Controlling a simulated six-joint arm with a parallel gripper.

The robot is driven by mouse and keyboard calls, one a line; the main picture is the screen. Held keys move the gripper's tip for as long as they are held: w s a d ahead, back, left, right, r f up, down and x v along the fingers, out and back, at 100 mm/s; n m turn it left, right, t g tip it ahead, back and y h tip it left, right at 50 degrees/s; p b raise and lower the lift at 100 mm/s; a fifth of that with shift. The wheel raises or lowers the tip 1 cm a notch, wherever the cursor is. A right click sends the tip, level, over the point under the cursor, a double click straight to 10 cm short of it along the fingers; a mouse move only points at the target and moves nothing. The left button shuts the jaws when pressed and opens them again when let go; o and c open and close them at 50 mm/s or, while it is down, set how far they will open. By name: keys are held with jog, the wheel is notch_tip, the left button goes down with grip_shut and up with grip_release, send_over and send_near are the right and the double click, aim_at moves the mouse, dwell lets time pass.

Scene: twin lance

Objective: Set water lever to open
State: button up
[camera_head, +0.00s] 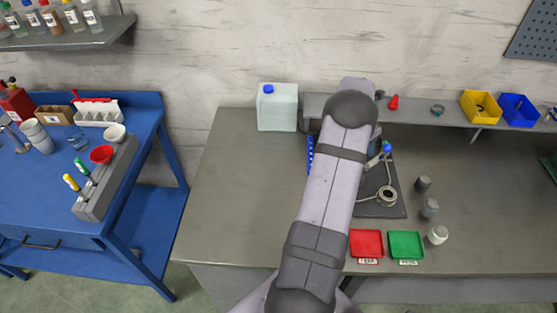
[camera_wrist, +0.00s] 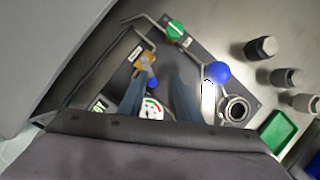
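A dark apparatus plate (camera_head: 395,200) lies on the grey bench, partly hidden behind my arm in the head view. A lever with a round blue knob (camera_head: 387,148) stands on it; the knob (camera_wrist: 218,72) shows large in the wrist view, beside a pale bar with a small arrow mark. A green knob (camera_wrist: 175,30) sits further up the plate. No label shows which one is the water lever. My gripper (camera_wrist: 160,88) is open and empty above the plate, its fingers apart. The blue knob is right of the right finger, apparently apart from it.
A round gauge (camera_wrist: 152,110) shows between my fingers, with a small blue part above it. A metal ring fitting (camera_wrist: 236,109) is right of them. Grey cylinders (camera_wrist: 261,47) and red (camera_head: 366,243) and green (camera_head: 406,245) trays lie further right or in front.

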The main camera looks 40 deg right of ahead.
jog(key=s+b+v, duration=0.1)
jog(key=b+v, duration=0.1)
jog(key=v, duration=0.4)
jog(key=w+a+m, duration=0.3)
jog(key=a+m, duration=0.3)
jog(key=a, duration=0.3)
jog(key=w+a+m+t+y, duration=0.1)
jog(key=w+a+m, duration=0.3)
jog(key=a, duration=0.5)
jog(key=w+a+m+t+y, duration=0.1)
jog(key=w+a+m, duration=0.3)
jog(key=a+m, duration=0.5)
jog(key=shift+f, duration=0.15)
